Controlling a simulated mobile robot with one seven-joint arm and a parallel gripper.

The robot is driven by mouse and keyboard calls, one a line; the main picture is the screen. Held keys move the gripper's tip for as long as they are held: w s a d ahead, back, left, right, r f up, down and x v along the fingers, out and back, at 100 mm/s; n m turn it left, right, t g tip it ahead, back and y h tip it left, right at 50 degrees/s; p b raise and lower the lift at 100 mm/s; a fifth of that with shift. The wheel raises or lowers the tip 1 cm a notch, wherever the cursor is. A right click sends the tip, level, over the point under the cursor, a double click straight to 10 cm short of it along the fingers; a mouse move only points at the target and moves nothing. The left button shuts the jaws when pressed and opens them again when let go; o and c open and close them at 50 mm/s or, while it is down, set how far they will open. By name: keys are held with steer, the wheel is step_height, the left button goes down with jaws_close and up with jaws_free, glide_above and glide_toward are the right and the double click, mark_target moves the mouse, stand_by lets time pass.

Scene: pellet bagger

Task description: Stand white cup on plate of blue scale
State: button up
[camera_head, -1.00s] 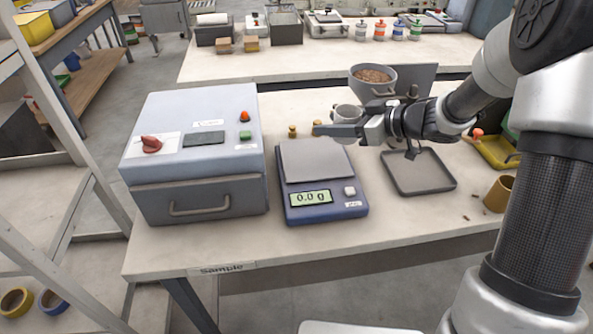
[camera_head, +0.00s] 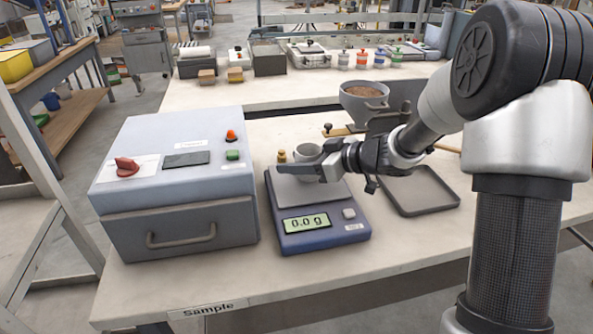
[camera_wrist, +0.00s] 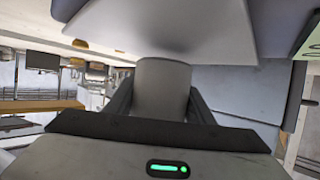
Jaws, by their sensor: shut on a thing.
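The blue scale (camera_head: 322,243) stands on the near table. Its grey plate (camera_head: 318,192) is bare in front, and its display reads 0.0 g. My gripper (camera_head: 306,168) is over the rear part of the plate, shut on the white cup (camera_head: 306,151). A finger hides the cup's lower front in the head view. In the wrist view the cup (camera_wrist: 162,85) sits between both fingers, close to the pale plate (camera_wrist: 170,28). Whether the cup touches the plate I cannot tell; the zero reading suggests no weight on it.
A grey-blue machine (camera_head: 175,190) with a red knob stands left of the scale. A dark tray (camera_head: 420,192) lies to the right. Small brass weights (camera_head: 281,156) stand behind the scale. A bowl of pellets (camera_head: 365,95) is at the back.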

steer(key=shift+f, duration=0.65)
steer(key=shift+f, duration=0.1)
steer(key=o, duration=1.1)
steer(key=shift+o, duration=0.2)
steer(key=p+v, duration=0.3)
steer(key=v, duration=0.9)
